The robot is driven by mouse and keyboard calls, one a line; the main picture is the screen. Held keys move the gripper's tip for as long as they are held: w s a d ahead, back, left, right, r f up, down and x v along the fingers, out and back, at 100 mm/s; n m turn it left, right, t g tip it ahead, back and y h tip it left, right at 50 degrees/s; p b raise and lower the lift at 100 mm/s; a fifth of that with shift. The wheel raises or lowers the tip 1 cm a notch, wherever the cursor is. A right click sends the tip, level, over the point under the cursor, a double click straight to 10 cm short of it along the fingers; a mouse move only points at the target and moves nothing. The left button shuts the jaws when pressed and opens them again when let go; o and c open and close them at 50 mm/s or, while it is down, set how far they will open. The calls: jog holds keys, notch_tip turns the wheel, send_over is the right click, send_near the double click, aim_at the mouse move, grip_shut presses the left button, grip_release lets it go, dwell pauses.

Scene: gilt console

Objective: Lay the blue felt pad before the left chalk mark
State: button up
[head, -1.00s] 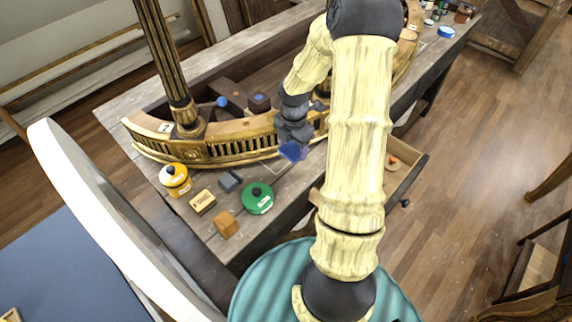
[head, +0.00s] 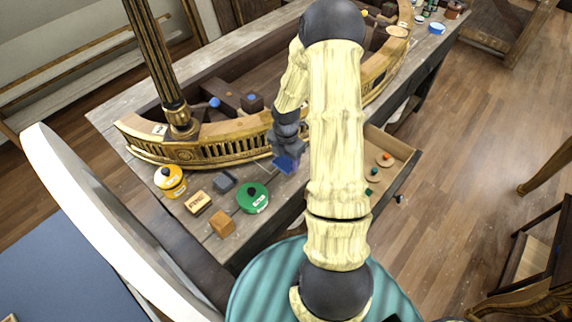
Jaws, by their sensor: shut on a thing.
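The blue felt pad (head: 286,165) is at the tip of my gripper (head: 287,154), in front of the gilt curved console piece and over the workbench. My gripper is shut on the pad and points down. The fingertips are small and partly hidden by the pad and the wrist. I cannot tell whether the pad touches the bench top. I cannot make out the left chalk mark clearly; my arm hides part of the bench to the right.
The gilt console (head: 215,151) curves behind. An open drawer (head: 398,178) juts out at right.

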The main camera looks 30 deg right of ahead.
aim_at(286, 161)
jog(key=shift+f, duration=1.85)
jog(key=shift+f, duration=0.1)
jog(key=shift+f, duration=0.1)
jog(key=o, duration=0.9)
jog(key=shift+o, duration=0.2)
notch_tip(286, 161, up, 12)
jog(key=shift+r+b, duration=0.2)
jog(key=shift+b, duration=0.25)
